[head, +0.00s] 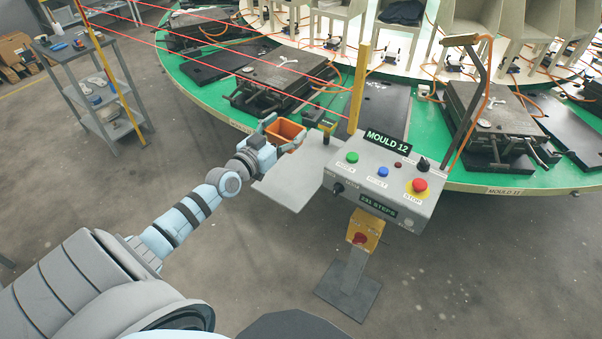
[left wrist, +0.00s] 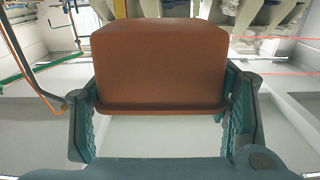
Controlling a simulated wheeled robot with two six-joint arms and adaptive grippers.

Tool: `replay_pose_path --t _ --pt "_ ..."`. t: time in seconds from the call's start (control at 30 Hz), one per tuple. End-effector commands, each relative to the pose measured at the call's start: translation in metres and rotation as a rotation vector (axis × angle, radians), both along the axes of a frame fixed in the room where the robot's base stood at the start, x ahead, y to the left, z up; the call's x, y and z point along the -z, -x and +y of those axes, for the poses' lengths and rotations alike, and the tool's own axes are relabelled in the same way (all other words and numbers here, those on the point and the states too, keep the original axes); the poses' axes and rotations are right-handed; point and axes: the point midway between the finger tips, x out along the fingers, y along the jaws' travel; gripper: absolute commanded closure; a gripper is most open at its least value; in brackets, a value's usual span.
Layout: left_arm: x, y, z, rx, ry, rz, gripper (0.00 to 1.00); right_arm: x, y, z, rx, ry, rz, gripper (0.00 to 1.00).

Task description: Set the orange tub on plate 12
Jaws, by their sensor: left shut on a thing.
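The orange tub (head: 286,132) is held in the air at the green carousel's near edge, above a pale grey shelf. My left gripper (head: 279,134) is shut on it. In the left wrist view the tub (left wrist: 160,62) fills the middle, with a finger of the left gripper (left wrist: 163,108) on each side. No plate in view shows a readable number 12; a sign reading MOULD 12 (head: 388,142) stands on the control box. A dark flat plate (head: 383,108) lies on the carousel behind that sign. My right gripper is not in view.
The control box (head: 385,180) with buttons stands right of the tub. The pale shelf (head: 300,186) is bare. A yellow post (head: 359,85) rises behind the box, and red beams cross above the carousel (head: 225,103). Mould blocks (head: 283,75) sit on the carousel. A grey cart (head: 75,65) stands left.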

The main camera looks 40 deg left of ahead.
Motion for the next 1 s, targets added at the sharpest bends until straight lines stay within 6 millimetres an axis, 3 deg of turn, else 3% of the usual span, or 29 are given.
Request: replay_pose_path --t 0.03,0.3,0.37,0.57,0.73,1.0 --pt "0.022 0.001 0.0 0.002 -0.006 -0.006 0.58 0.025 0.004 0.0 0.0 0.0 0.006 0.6" --pt "0.107 0.005 0.004 0.003 0.017 -0.012 0.58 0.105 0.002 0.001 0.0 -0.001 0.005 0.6" --pt "0.12 0.005 0.004 0.002 0.016 -0.012 0.58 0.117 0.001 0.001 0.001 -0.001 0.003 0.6" --pt "0.139 0.005 0.004 0.001 0.017 -0.013 0.58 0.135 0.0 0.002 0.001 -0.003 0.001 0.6" --pt "0.171 0.006 0.005 -0.002 0.018 -0.012 0.58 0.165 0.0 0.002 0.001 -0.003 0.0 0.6" --pt "0.166 0.007 0.006 -0.003 0.018 -0.012 0.58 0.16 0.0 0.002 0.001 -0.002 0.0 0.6"
